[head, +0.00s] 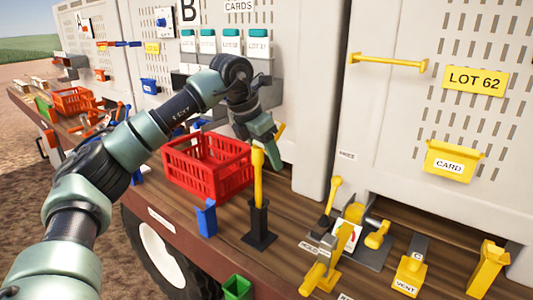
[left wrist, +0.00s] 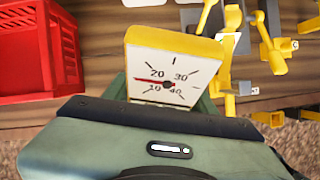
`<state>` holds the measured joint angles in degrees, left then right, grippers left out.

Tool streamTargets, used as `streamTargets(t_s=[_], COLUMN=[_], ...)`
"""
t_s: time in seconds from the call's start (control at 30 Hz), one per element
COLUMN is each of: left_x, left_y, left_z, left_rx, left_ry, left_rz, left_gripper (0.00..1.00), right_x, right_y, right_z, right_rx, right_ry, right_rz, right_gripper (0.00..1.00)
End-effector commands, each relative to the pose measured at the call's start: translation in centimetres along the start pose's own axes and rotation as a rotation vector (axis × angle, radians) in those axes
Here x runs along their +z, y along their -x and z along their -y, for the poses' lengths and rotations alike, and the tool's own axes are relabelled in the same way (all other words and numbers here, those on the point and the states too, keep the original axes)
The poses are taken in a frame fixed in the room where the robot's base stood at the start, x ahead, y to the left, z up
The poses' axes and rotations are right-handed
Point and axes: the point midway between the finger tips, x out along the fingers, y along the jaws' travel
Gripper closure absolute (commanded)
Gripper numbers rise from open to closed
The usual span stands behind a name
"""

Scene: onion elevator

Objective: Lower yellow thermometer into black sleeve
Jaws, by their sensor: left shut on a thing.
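My left gripper (head: 268,155) is shut on a yellow wedge-shaped thermometer (left wrist: 172,68), above the deck beside the red crate. In the left wrist view its white dial, marked 10 to 40 with a red needle, faces the camera. My right gripper is not in view.
The red crate (head: 208,166) stands left of the holder, with a blue block (head: 206,218) in front. The pale cabinet wall (head: 320,100) rises behind. A green bin (head: 237,288) is below the edge.

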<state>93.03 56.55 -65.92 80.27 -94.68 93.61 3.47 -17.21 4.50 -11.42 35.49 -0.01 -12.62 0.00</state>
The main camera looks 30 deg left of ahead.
Motion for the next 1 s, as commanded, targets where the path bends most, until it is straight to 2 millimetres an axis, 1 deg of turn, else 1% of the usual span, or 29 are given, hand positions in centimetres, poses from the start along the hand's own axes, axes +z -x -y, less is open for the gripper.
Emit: streamTargets(t_s=[0.03, 1.0], left_x=[-0.2, -2.0], left_y=[-0.4, -4.8], left_z=[0.0, 0.0], left_rx=[0.0, 0.0], left_ry=[0.0, 0.001], left_rz=[0.001, 0.001], left_gripper=[1.0, 1.0], right_x=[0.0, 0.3], right_y=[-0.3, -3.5], right_z=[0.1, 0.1], right_rx=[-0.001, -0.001], right_ry=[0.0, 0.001], right_rz=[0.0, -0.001], right_gripper=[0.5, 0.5])
